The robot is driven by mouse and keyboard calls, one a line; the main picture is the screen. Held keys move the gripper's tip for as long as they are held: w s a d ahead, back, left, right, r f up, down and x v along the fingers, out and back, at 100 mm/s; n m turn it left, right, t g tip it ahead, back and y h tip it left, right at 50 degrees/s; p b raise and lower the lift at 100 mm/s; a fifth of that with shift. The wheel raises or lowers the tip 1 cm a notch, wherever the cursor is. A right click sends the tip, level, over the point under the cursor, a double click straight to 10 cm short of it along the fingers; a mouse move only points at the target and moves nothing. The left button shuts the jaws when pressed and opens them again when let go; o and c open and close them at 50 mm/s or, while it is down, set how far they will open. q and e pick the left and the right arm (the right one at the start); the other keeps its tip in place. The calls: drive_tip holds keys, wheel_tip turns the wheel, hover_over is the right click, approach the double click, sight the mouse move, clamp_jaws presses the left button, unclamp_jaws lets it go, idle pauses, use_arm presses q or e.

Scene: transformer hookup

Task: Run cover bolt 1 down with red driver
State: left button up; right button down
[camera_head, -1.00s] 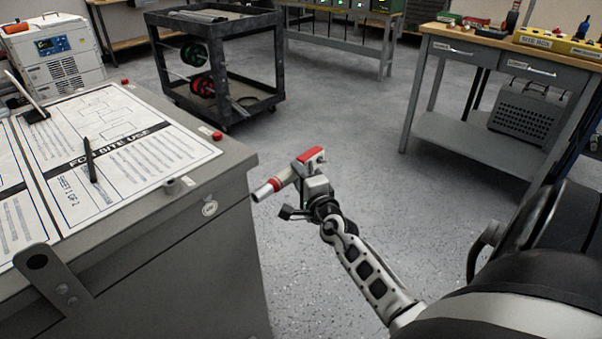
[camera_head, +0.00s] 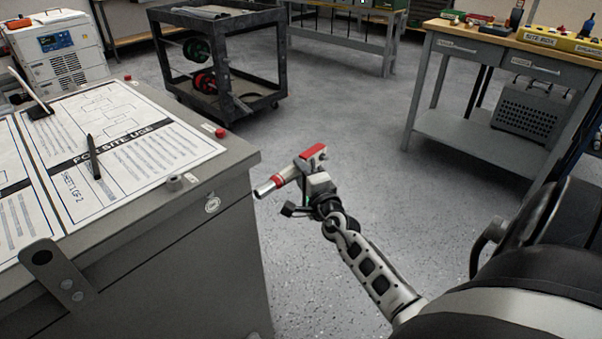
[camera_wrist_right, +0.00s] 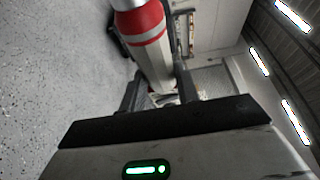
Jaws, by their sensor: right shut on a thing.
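The red driver (camera_head: 286,177), with a white body, red bands and a metal nose, is held by my right gripper (camera_head: 308,187). It is out over the floor, just right of the grey cabinet (camera_head: 215,240), its nose pointing left toward the cabinet's edge and apart from it. In the right wrist view the driver (camera_wrist_right: 152,45) stands between the two fingers (camera_wrist_right: 158,98), which are shut on it. A small grey round fitting (camera_head: 173,183) is on the cabinet top near its front edge. I cannot tell which part is cover bolt 1. My left gripper is out of view.
Printed sheets (camera_head: 120,150) and a black pen (camera_head: 92,158) lie on the cabinet top, with red caps (camera_head: 220,132) at its edge. A black cart (camera_head: 215,60) and a workbench (camera_head: 490,50) stand farther back. Open floor (camera_head: 330,110) lies between them.

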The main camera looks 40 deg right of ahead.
sight(292, 178)
drive_tip(key=shift+a+r+p, duration=0.15)
drive_tip(key=shift+a+p, duration=0.3)
drive_tip(key=shift+a, duration=0.4)
drive_tip(key=shift+a+p, duration=0.7)
drive_tip(key=shift+p, duration=0.25)
idle(3.8)
drive_tip(key=shift+d, duration=0.1)
drive_tip(key=shift+w+d+b, duration=0.1)
drive_tip(key=shift+d+b, duration=0.65)
drive_tip(key=shift+d, duration=1.45)
